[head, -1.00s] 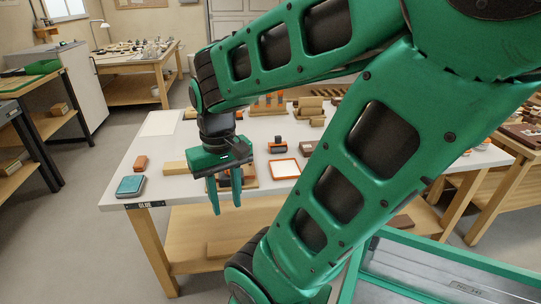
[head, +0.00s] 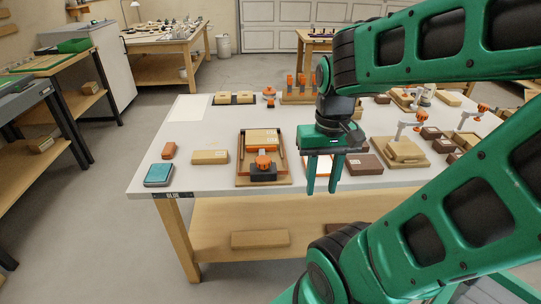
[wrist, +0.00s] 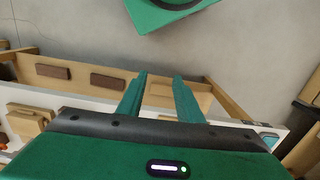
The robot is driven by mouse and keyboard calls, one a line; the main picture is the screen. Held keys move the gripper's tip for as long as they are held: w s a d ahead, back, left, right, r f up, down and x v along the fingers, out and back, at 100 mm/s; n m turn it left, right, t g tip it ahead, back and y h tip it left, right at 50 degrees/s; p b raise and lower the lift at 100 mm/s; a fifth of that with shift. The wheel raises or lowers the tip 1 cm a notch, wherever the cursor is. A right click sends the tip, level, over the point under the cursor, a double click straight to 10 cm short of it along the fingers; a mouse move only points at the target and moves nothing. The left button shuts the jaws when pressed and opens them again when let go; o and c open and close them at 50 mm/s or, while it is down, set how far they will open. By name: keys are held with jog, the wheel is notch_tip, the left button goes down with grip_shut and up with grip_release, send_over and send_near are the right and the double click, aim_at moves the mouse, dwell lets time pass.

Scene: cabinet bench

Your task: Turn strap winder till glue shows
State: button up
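A device with an orange knob on a dark block (head: 263,170) stands at the front of a wooden frame board (head: 240,160) on the bench (head: 215,185); I take it to be the strap winder. A pale wooden block lies inside the frame behind the knob. I cannot make out any glue on the device. My gripper (head: 323,189) hangs fingers down at the bench's front edge, to the right of the winder and apart from it. In the wrist view its fingers (wrist: 159,77) are spread with nothing between them.
A dark plate (head: 364,164) and a clamp on a wooden block (head: 404,152) are to the right. The front edge bears a "GLUE" label (head: 170,194).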

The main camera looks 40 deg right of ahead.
jog(key=o, duration=0.5)
jog(key=shift+s+r, duration=0.15)
jog(key=shift+s, duration=0.3)
jog(key=m+t+h, duration=0.6)
jog(key=m+h, duration=0.2)
jog(key=h, duration=0.9)
send_near(267, 157)
jog(key=shift+w+d+f, duration=0.5)
jog(key=shift+w+d, duration=0.1)
jog(key=shift+d, duration=0.05)
jog(key=x, duration=1)
jog(key=shift+d+r, duration=0.15)
jog(key=shift+d, duration=0.25)
jog(key=shift+c, duration=0.2)
jog(key=shift+g, duration=0.3)
jog(key=c, duration=1)
